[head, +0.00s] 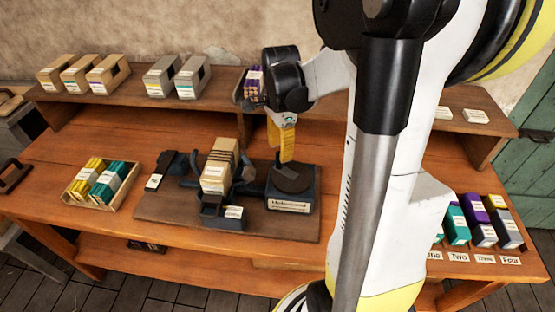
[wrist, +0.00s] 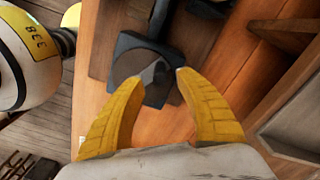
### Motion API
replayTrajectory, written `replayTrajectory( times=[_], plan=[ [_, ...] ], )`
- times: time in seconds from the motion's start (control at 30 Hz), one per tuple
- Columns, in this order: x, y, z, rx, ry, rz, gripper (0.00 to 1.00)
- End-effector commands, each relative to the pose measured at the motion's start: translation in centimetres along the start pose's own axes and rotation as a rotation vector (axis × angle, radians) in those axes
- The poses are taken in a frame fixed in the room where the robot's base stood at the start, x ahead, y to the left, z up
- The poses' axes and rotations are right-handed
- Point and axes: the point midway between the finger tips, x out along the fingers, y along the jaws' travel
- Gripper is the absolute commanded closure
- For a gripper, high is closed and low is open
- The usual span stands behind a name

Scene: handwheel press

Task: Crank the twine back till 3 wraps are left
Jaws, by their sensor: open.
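A dark round disc (head: 290,180) sits on a dark box with a white label, at the right of a brown board on the workbench. It also shows in the wrist view (wrist: 132,66), with a grey upright piece (wrist: 157,74) on it, possibly the crank handle. My gripper (head: 284,158) is above the disc, pointing down. In the wrist view its yellow fingers (wrist: 160,77) are open, apart on either side of the grey piece; contact cannot be told. A tan block (head: 215,177) with several dark lines stands in a dark holder left of the disc. Twine and wraps cannot be made out.
A tray (head: 78,201) of yellow and teal packs lies at left. Boxes (head: 108,75) stand on the rear shelf. Several coloured packs (head: 481,232) stand above labels at right. A dark clamp-like part (head: 176,163) lies on the board. Bare bench lies in front.

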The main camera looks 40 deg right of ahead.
Motion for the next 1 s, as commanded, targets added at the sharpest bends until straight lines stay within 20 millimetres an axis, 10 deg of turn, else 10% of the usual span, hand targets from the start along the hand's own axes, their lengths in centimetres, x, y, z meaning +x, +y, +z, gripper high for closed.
replayTrajectory(
  times=[0.57,0.73,1.0],
  plan=[
    [3.5,0.0,0.0,-0.001,0.0,0.0,0.59],
    [3.5,0.0,0.0,-0.001,0.0,0.0,1.0],
    [3.5,0.0,0.1,-0.011,0.0,0.0,1.0]
  ],
)
